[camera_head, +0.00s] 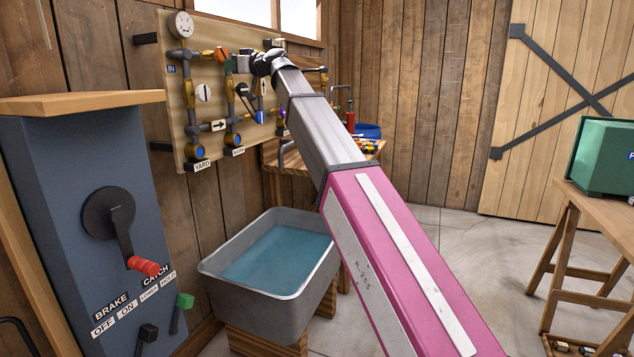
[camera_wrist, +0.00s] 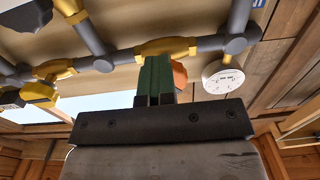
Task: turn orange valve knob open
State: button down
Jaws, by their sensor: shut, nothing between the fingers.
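The orange valve knob (camera_head: 222,54) sits on the upper pipe of the wooden pipe board, right of the round gauge. In the wrist view the orange knob (camera_wrist: 179,75) shows just right of my fingers, partly hidden behind them. My gripper (camera_head: 231,64) reaches to the board from the right, its tips close beside the knob. In the wrist view my gripper (camera_wrist: 155,72) has its green fingers together with nothing between them. Whether the fingers touch the knob cannot be told.
The pipe board (camera_head: 177,90) carries a white gauge (camera_head: 182,25), which also shows in the wrist view (camera_wrist: 222,77), plus blue knobs (camera_head: 198,152) and brass fittings. Below is a water trough (camera_head: 300,291). A blue brake cabinet (camera_head: 60,200) stands at left.

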jog(key=shift+w+a+r, duration=0.15)
jog(key=shift+w+a, duration=0.05)
jog(key=shift+w, duration=0.4)
jog(key=shift+w+a+r, duration=0.1)
jog(key=shift+w+a, duration=0.1)
jog(key=shift+w, duration=0.35)
jog(key=shift+d+f, duration=0.1)
jog(key=shift+f, duration=0.35)
jog(key=shift+d, duration=0.1)
jog(key=v, duration=0.6)
jog(key=shift+s+f, duration=0.2)
